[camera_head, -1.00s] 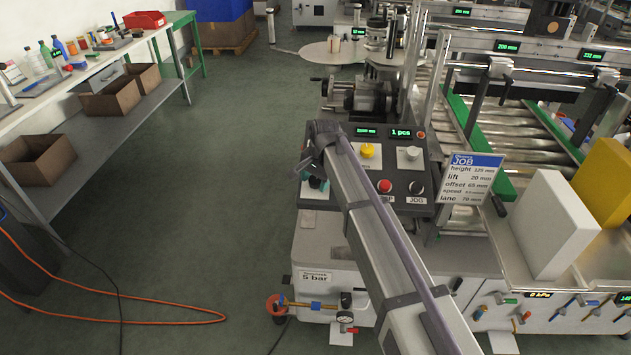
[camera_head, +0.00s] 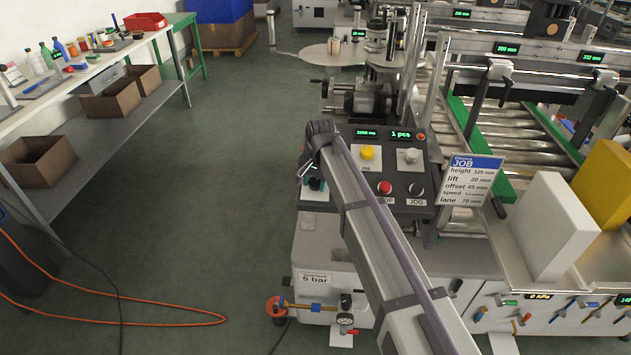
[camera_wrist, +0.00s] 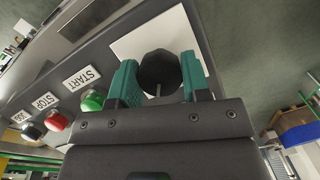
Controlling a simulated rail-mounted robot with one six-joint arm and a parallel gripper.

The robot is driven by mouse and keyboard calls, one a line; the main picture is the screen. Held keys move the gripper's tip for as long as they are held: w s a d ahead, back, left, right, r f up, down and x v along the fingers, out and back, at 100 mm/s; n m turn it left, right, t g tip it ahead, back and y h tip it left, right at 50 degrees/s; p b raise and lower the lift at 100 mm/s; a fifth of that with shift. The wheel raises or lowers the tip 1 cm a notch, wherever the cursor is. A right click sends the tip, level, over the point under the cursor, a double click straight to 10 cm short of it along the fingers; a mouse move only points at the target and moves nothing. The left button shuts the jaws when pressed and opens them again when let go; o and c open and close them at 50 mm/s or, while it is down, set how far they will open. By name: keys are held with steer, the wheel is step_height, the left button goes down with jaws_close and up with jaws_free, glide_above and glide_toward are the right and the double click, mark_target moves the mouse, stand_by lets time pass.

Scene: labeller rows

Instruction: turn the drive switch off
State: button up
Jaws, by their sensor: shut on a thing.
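The drive switch, a dark faceted knob (camera_wrist: 158,68) on a white plate (camera_wrist: 140,42), shows in the wrist view. My gripper (camera_wrist: 158,84) has its two teal fingers on either side of the knob and is shut on it. A thin light mark runs on the knob's near face; which setting it points to cannot be read. In the head view my gripper (camera_head: 316,184) is at the left end of the dark control panel (camera_head: 400,160), and my arm hides the knob.
Beside the knob are a green START button (camera_wrist: 92,100), a red STOP button (camera_wrist: 56,121) and a black JOG button (camera_wrist: 32,132).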

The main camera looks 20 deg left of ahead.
steer(key=n+h, duration=0.1)
steer(key=n, duration=0.3)
steer(key=n+h, duration=0.1)
steer(key=n, duration=0.2)
steer(key=shift+n+t, duration=0.3)
steer(key=shift+n, duration=0.1)
steer(key=n+t+h, duration=0.1)
steer(key=n, duration=0.3)
steer(key=shift+s, duration=0.1)
steer(key=shift+n+t+h+b, duration=0.3)
steer(key=shift+n+b, duration=0.1)
steer(key=shift+n, duration=1.1)
steer(key=shift+a, duration=0.1)
steer(key=o, duration=0.9)
steer(key=shift+o, duration=0.2)
steer(key=p+v, duration=1)
steer(key=shift+s+r, duration=0.2)
steer(key=shift+r, duration=0.15)
